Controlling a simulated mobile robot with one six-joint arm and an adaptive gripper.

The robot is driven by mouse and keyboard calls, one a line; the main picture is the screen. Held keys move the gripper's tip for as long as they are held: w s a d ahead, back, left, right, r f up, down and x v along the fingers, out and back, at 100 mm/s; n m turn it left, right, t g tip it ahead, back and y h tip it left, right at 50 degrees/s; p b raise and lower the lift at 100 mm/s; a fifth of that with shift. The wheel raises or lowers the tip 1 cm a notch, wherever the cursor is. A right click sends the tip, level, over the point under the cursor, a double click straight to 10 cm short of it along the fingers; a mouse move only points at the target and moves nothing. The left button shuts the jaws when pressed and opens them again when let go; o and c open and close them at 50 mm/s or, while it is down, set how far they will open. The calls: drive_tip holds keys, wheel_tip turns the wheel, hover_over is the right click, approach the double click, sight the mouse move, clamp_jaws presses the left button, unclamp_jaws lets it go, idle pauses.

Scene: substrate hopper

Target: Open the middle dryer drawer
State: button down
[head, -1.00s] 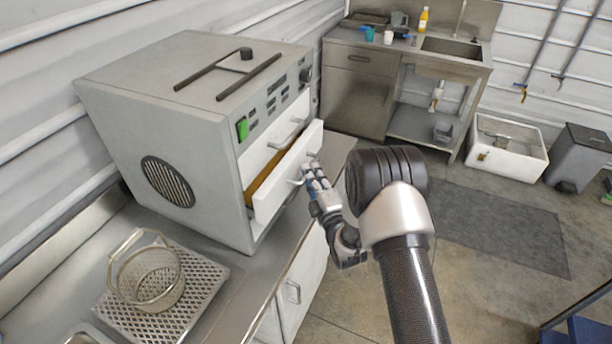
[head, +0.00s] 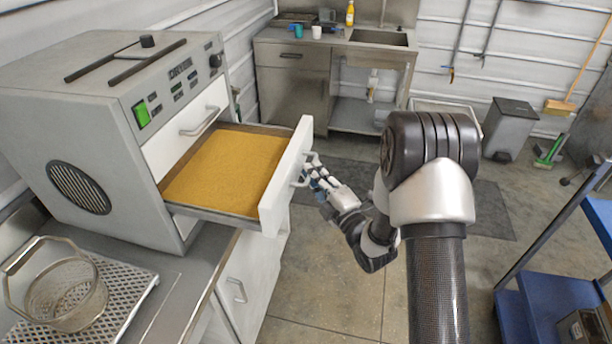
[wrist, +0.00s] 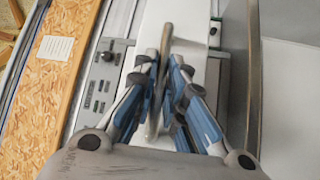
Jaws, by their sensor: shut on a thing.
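The grey dryer (head: 110,140) stands on the counter at the left in the head view. A white-fronted drawer (head: 287,180) below its top drawer is pulled far out and shows a wide bed of yellow-brown grains (head: 228,170). My gripper (head: 314,180) is at the outer face of this drawer, shut on its handle (head: 300,178). In the wrist view the blue-padded fingers of my gripper (wrist: 166,75) lie on both sides of the handle bar (wrist: 163,80). The top drawer (head: 188,130) is closed. Any drawer lower down is hidden.
A wire basket (head: 65,290) stands on a perforated tray (head: 125,305) on the counter at the front left. A blue cart (head: 555,300) stands at the right. A sink unit (head: 330,75) is at the back.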

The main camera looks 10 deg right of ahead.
idle(0.3)
drive_tip(key=c, duration=1.7)
unclamp_jaws()
drive_tip(key=shift+o, duration=0.2)
drive_tip(key=v, duration=1.2)
drive_tip(key=shift+d, duration=0.1)
